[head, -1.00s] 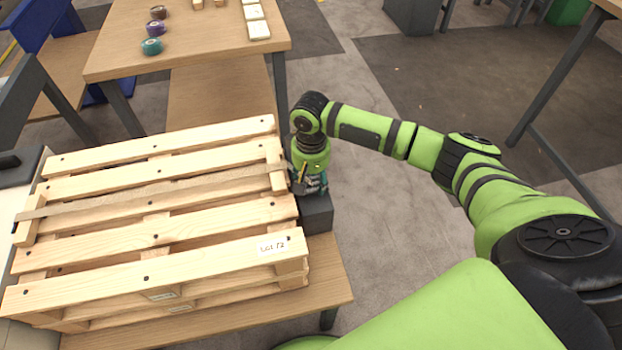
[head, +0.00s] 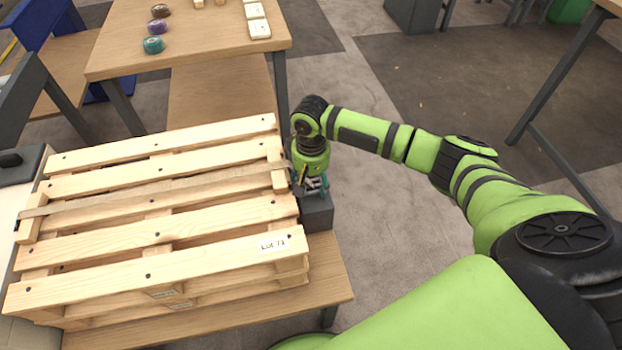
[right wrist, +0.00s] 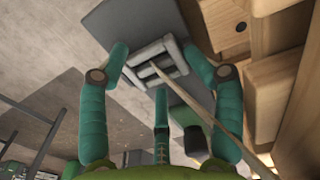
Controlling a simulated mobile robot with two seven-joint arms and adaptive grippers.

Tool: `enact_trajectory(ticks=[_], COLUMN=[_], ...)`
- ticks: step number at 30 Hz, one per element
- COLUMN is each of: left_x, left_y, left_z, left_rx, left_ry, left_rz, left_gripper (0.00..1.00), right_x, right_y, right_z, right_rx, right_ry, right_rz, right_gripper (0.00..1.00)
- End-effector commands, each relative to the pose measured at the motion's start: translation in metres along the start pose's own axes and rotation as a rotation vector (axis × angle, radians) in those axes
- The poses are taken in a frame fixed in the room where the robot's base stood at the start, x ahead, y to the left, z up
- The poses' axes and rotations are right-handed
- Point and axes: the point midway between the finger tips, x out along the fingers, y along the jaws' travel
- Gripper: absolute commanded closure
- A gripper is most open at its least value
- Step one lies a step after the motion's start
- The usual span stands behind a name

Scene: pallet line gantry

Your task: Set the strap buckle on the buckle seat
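The strap buckle (right wrist: 155,62), a light grey metal frame with bars, lies at the dark grey block of the buckle seat (right wrist: 108,28). The block also shows in the head view (head: 318,214), at the pallet's right end. I cannot tell whether the buckle is fully seated. A thin strap runs from it to the lower right in the right wrist view, and across the pallet in the head view (head: 150,189). My right gripper (right wrist: 156,52) has its teal fingers spread on either side of the buckle, seemingly clear of it. My left gripper is out of view.
A wooden pallet (head: 130,216) fills the near table (head: 325,285), right beside my right gripper. A second table (head: 205,45) behind holds tape rolls (head: 154,44) and pale blocks (head: 259,28).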

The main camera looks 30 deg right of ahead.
Motion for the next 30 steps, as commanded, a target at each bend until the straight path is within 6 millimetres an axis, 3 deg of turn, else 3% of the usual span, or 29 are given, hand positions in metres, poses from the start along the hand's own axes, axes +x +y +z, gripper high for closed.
enact_trajectory(ticks=[6,13,21,30], left_x=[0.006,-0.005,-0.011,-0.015], left_y=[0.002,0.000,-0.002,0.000], left_z=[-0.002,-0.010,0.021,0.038], left_rx=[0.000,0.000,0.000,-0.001], left_ry=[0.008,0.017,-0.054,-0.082], left_rz=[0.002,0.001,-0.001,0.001], left_gripper=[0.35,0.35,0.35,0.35], right_x=[-0.008,-0.060,-0.113,-0.132], right_y=[0.002,0.001,0.001,0.001], right_z=[0.001,0.000,-0.001,0.000], right_rx=[0.000,0.000,0.001,0.001], right_ry=[-0.004,-0.001,-0.001,-0.004], right_rz=[0.006,0.001,0.002,0.002], right_gripper=[0.39,0.39,0.39,0.39])
